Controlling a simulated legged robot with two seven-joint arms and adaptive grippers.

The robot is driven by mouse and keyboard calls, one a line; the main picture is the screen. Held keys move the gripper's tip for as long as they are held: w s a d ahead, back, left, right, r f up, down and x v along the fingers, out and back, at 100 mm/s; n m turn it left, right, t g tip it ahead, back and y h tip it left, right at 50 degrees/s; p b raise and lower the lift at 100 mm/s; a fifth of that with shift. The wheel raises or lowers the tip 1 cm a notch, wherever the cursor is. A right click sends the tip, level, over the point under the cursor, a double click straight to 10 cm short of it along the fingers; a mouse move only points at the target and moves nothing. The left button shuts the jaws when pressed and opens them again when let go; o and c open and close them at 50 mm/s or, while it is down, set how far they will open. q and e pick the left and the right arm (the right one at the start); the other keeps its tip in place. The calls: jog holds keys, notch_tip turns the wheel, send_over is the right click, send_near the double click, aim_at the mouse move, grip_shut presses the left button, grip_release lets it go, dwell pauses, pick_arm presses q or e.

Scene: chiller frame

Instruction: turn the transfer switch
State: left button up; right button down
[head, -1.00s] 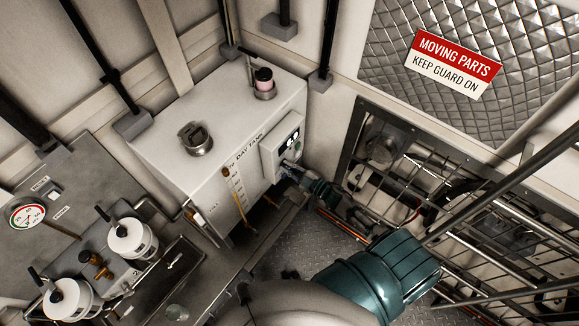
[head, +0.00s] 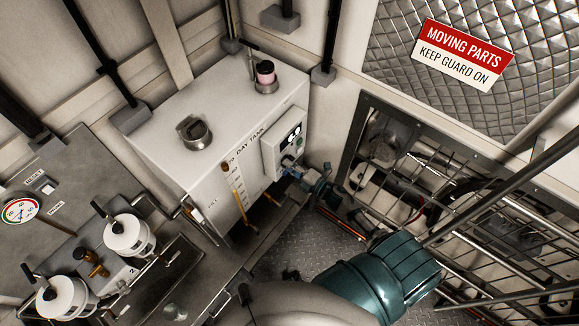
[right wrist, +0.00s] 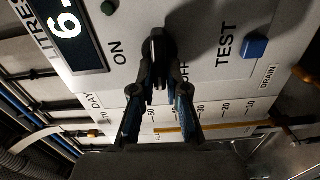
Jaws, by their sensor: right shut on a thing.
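The transfer switch is a black knob (right wrist: 157,48) on the pale panel of a control box (head: 271,152). The box is on the side of the white day tank (head: 186,150). In the right wrist view the knob stands between an ON label on the left and a partly covered OFF label on the right. My right gripper (right wrist: 162,88) is shut on the knob, with a finger on each side of it. It also shows small against the box in the head view (head: 290,172). The knob's exact angle is hard to read. My left gripper is not in view.
A blue button (right wrist: 255,46) beside TEST and a lit display (right wrist: 68,25) are close to the knob. A yellow sight gauge (head: 239,193) is on the tank front. A barred guard (head: 450,205) stands right of my arm. Two white filters (head: 128,237) are at lower left.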

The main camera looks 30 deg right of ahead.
jog(key=shift+s+f+n, duration=0.1)
jog(key=shift+f+n, duration=0.2)
jog(key=shift+n, duration=0.2)
jog(key=c, duration=1.3)
grip_release()
jog(key=shift+o, duration=0.6)
jog(key=v, duration=1.2)
